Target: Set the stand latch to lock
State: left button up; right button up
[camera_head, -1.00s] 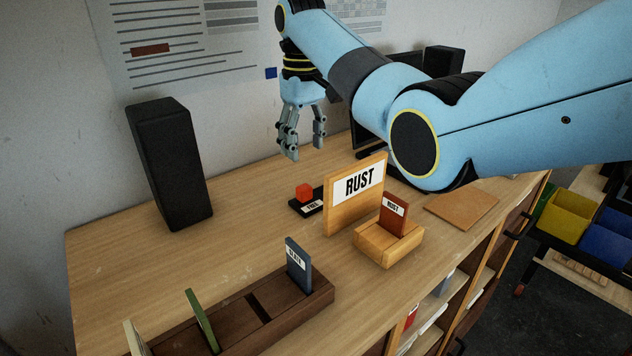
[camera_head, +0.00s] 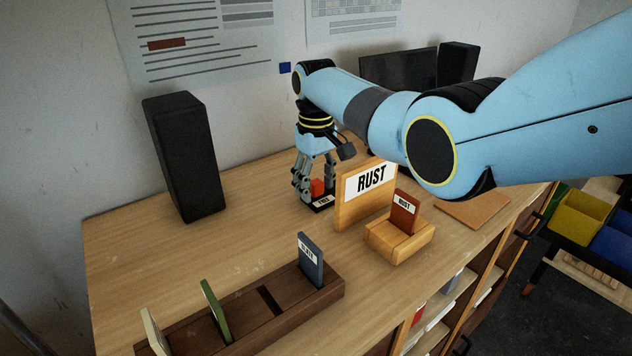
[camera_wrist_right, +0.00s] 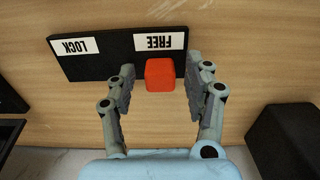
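The stand latch is a black plate (camera_wrist_right: 110,52) with white LOCK (camera_wrist_right: 75,46) and FREE (camera_wrist_right: 160,42) labels, upside down in the right wrist view. Its red knob (camera_wrist_right: 160,75) is at the FREE end. In the head view the red knob (camera_head: 317,187) is partly behind my gripper, and the LOCK label is hidden. My right gripper (camera_wrist_right: 160,84) is open, pointing down, with one finger on each side of the knob. Gaps show between the fingers and the knob. My left gripper is not in view.
A wooden stand with a RUST sign (camera_head: 371,180) and a block holding a rust card (camera_head: 404,212) stand close to the latch. A dark rack (camera_head: 240,318) with several cards is in front. A black speaker (camera_head: 185,155) is at left.

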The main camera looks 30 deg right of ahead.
grip_shut()
jog(key=d+b, duration=0.1)
jog(key=d, duration=0.2)
jog(key=w+d+b, duration=0.1)
jog(key=d, duration=0.2)
jog(key=d+b, duration=0.1)
jog(key=d, duration=0.2)
jog(key=shift+w+b, duration=0.15)
jog(key=shift+b, duration=0.2)
jog(key=shift+d, duration=0.1)
jog(key=shift+r, duration=0.1)
jog(key=shift+c, duration=1.1)
grip_release()
jog(key=shift+o, duration=1.4)
jog(key=shift+d, duration=0.1)
